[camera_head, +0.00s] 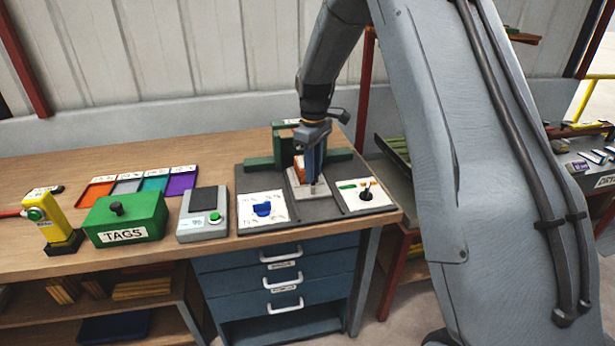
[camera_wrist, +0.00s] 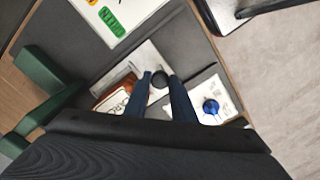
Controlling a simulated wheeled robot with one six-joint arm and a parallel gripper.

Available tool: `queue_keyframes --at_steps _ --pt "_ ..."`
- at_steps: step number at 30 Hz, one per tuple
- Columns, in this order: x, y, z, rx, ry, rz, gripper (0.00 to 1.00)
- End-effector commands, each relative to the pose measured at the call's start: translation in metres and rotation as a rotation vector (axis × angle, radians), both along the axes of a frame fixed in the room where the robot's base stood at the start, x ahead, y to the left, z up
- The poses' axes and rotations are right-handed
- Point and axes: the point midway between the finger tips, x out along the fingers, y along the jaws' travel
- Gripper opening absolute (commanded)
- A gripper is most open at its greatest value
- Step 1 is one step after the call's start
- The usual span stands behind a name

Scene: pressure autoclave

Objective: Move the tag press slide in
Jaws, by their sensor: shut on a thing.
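The tag press is a green frame (camera_head: 283,147) on a dark base plate at the right end of the workbench; part of its green frame shows at the left of the wrist view (camera_wrist: 42,70). Its slide is a pale plate (camera_head: 306,193) in the middle of the base, also in the wrist view (camera_wrist: 146,56). A brown-orange tag with lettering (camera_wrist: 112,98) lies on the slide. My gripper (camera_head: 314,186) points down over the slide. Its blue fingers are shut on the slide's black knob (camera_wrist: 159,79). My gripper partly hides the slide and the frame's opening.
White panels flank the slide, one with a blue knob (camera_head: 263,209), one with a black lever (camera_head: 366,192). Left of them stand a grey scale (camera_head: 203,222), a green TAGS box (camera_head: 125,217), coloured trays (camera_head: 140,185) and a yellow device (camera_head: 52,219).

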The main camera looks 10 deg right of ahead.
Motion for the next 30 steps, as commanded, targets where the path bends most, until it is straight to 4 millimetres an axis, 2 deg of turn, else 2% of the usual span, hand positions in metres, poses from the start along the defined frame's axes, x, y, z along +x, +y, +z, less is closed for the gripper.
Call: queue_keyframes --at_steps 6,7,10,20,23,30 --pt "0.006 0.000 0.003 0.001 -0.018 -0.002 0.00" --pt "0.006 0.000 0.003 0.001 -0.018 -0.002 0.25" --pt "0.005 0.000 0.003 0.001 -0.017 -0.002 0.41" --pt "0.004 0.000 0.004 0.001 -0.012 -0.001 0.42" --pt "0.005 0.001 0.012 0.001 -0.013 0.000 0.42" --pt "0.005 0.001 0.050 0.001 -0.016 -0.001 0.42"
